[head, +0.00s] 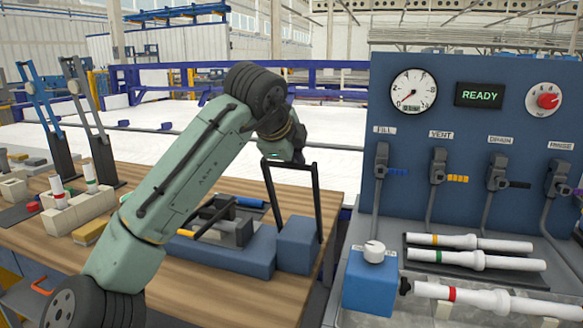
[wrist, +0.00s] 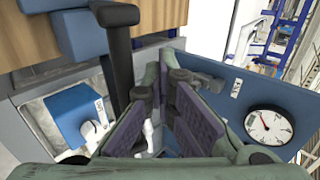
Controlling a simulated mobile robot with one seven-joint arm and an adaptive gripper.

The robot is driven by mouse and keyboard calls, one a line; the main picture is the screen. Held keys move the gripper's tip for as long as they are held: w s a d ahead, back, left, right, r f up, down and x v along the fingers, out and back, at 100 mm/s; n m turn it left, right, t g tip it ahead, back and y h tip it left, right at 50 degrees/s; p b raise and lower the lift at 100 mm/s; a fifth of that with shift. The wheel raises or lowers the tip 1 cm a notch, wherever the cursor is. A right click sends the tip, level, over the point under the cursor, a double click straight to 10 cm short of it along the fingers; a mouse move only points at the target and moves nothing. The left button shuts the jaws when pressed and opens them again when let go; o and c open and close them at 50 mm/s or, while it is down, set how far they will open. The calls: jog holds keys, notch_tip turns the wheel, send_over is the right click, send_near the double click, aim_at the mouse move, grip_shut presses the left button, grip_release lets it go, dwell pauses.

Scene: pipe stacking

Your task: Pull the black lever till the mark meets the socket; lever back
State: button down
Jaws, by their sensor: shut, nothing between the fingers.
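The black lever (head: 317,200) is a tall U-shaped frame standing nearly upright over the blue blocks (head: 298,245) at the table's right end. Its crossbar is just below the end of my arm. In the wrist view the black lever (wrist: 117,60) runs down just left of my fingers. My gripper (wrist: 166,75) is shut and empty, with its purple pads facing each other; in the head view the arm mostly hides it. I cannot tell whether it touches the lever. I cannot make out the mark or the socket.
A blue panel (head: 440,90) with a gauge, a READY display and several valve levers stands at right. White pipes (head: 475,260) lie before it, beside a blue knob box (head: 370,285). Blue and grey levers (head: 85,110) stand at the table's left.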

jog(key=shift+s+a+f+b, duration=0.3)
jog(key=shift+s+f+b, duration=0.2)
jog(key=shift+s, duration=0.3)
jog(key=shift+s+a+f+b, duration=0.25)
jog(key=shift+s+f+b, duration=0.2)
jog(key=shift+s, duration=0.3)
jog(key=shift+s+a+f, duration=0.15)
jog(key=shift+s, duration=0.4)
jog(key=shift+s+a+f+b, duration=0.2)
jog(key=shift+s+f+b, duration=0.35)
jog(key=shift+s+b, duration=0.15)
jog(key=shift+s+a+f+b, duration=0.25)
jog(key=shift+s+f+b, duration=0.3)
jog(key=shift+s+f, duration=0.2)
jog(key=shift+s+a+f+b, duration=0.25)
jog(key=shift+s+f+b, duration=0.25)
jog(key=shift+s+f, duration=0.2)
dwell(1.2)
jog(key=shift+r, duration=0.1)
